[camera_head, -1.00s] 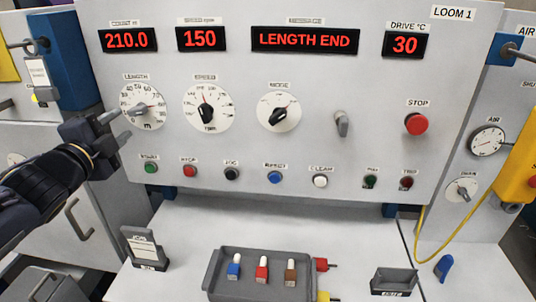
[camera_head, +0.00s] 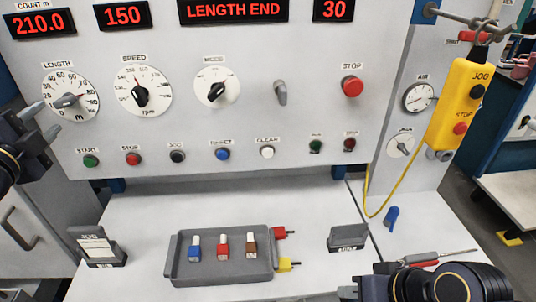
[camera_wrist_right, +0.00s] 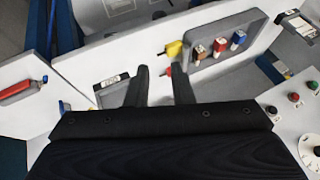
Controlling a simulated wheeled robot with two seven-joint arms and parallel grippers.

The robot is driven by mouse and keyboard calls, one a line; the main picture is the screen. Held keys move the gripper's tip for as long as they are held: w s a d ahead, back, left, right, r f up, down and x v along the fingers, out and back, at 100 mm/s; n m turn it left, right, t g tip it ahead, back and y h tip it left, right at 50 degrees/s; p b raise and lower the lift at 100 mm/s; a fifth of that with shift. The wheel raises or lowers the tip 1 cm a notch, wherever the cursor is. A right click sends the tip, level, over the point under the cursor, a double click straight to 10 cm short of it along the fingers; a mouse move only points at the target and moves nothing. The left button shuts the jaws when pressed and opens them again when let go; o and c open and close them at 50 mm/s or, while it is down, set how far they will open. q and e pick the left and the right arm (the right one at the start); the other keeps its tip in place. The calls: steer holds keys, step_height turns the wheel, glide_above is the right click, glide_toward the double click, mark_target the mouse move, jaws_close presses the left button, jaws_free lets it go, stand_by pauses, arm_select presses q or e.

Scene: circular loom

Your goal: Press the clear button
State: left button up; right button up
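The clear button (camera_head: 267,153) is a small white round button under a "CLEAR" label, in the lower row of the loom panel (camera_head: 200,115), right of the blue reset button (camera_head: 222,154). Nothing touches it. My right gripper (camera_head: 362,285) is low at the front right, above the table and below the panel. In the right wrist view its two fingers (camera_wrist_right: 161,84) are apart with nothing between them.
A grey tray (camera_head: 220,278) with blue, red and brown pieces lies on the table (camera_head: 145,215). Small label stands (camera_head: 97,245) (camera_head: 347,237) flank it. A yellow jog pendant (camera_head: 461,100) hangs at right with its cable. The red stop button (camera_head: 352,86) sits above right.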

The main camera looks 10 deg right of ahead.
jaws_close()
stand_by(1.4)
